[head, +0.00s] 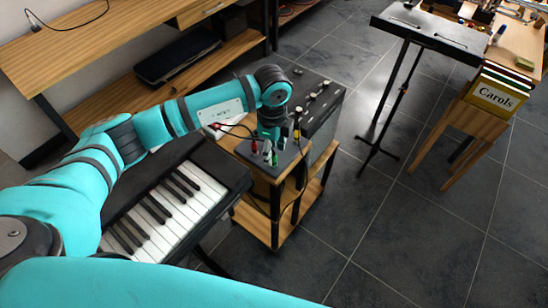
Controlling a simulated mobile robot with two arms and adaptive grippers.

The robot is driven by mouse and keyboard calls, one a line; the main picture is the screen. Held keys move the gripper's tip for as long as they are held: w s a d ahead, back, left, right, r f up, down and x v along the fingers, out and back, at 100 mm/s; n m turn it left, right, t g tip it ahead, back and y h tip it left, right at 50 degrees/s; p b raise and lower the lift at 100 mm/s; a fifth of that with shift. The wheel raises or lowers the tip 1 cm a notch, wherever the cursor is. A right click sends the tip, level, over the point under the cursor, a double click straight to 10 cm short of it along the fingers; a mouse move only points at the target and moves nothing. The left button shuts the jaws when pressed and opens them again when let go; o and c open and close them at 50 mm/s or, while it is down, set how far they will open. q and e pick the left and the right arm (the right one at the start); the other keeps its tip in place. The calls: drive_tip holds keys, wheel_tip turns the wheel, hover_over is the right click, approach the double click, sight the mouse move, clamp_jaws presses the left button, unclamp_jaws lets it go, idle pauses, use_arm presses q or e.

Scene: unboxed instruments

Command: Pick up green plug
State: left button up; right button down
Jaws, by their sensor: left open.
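A small green plug (274,158) stands on a dark box (287,160) on a small wooden stand (258,217). My left gripper (270,148) points down over the box, just behind the green plug in the picture. It is open, though its fingers are small and dark here. I cannot tell whether they touch the plug. A red plug (254,146) is to the left of the gripper and a yellow plug (297,134) to its right. My right gripper is not in view.
A black keyboard (162,215) lies left of the stand. A black amplifier with knobs (318,103) is behind the box. A black music stand (430,33) and a table with a Carols book (494,95) stand at right. A cable hangs by the wooden stand.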

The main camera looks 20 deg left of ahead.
sight(274, 155)
use_arm(q)
drive_tip(key=shift+d+f+p, duration=0.15)
drive_tip(key=shift+f, duration=0.8)
drive_tip(key=shift+d+f+p, duration=0.1)
drive_tip(key=shift+f+p, duration=0.05)
drive_tip(key=shift+f, duration=0.8)
clamp_jaws()
